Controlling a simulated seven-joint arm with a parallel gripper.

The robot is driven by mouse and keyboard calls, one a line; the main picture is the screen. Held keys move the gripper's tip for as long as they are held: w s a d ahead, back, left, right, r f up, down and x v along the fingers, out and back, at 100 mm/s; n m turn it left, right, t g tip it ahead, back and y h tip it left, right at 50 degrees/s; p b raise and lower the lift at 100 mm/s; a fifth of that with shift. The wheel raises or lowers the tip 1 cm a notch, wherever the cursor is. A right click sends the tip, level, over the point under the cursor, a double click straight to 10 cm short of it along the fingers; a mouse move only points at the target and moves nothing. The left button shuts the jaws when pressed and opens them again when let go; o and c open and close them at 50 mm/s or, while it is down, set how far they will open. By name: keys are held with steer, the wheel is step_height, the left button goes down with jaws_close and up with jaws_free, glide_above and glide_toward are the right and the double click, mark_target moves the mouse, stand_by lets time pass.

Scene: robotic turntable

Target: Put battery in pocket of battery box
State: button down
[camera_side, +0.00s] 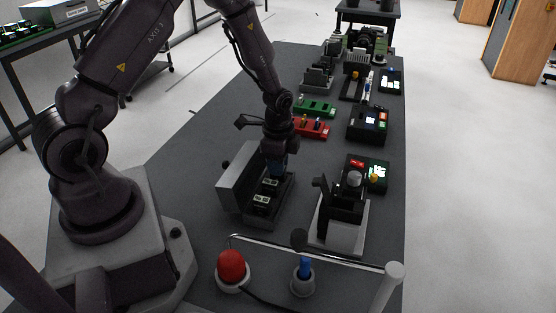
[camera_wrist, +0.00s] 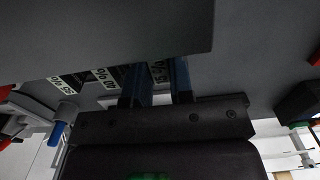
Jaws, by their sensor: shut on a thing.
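The battery box (camera_side: 289,199) stands on the table in the side view, with its grey lid (camera_side: 236,179) raised on the left. Two dark batteries with white labels, a nearer one (camera_side: 262,199) and a farther one (camera_side: 270,184), sit in its row. They also show in the wrist view, the labels upside down. My gripper (camera_side: 278,168) points down over the far end of the box. In the wrist view its blue fingers (camera_wrist: 158,80) are shut on a third labelled battery (camera_wrist: 158,73), in line with the other two. How deep it sits is hidden.
The raised lid stands close beside my gripper. A black device with a grey base (camera_side: 343,228) is to the right. A red button (camera_side: 231,267) and a blue-topped knob (camera_side: 304,272) are in front, near a metal rod. Red and green modules lie behind.

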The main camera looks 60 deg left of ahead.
steer(key=c, duration=0.9)
jaws_free()
step_height(320, 180, up, 13)
steer(key=s+d+r+n+t, duration=0.2)
steer(key=s+d+r+n, duration=0.1)
steer(key=s+r, duration=0.2)
steer(key=s+d+r+n+t, duration=0.1)
steer(key=s+d+r+n, duration=0.2)
steer(key=s+r, duration=0.3)
steer(key=s+d+r+n+t, duration=0.2)
steer(key=s+d+r+n, duration=0.1)
steer(key=s+d+r, duration=0.1)
steer(key=shift+s+r+t, duration=0.15)
steer(key=shift+s+r, duration=0.25)
steer(key=shift+r, duration=0.2)
steer(key=shift+s+r+t, duration=0.15)
steer(key=shift+s+r, duration=0.25)
steer(key=shift+r, duration=0.2)
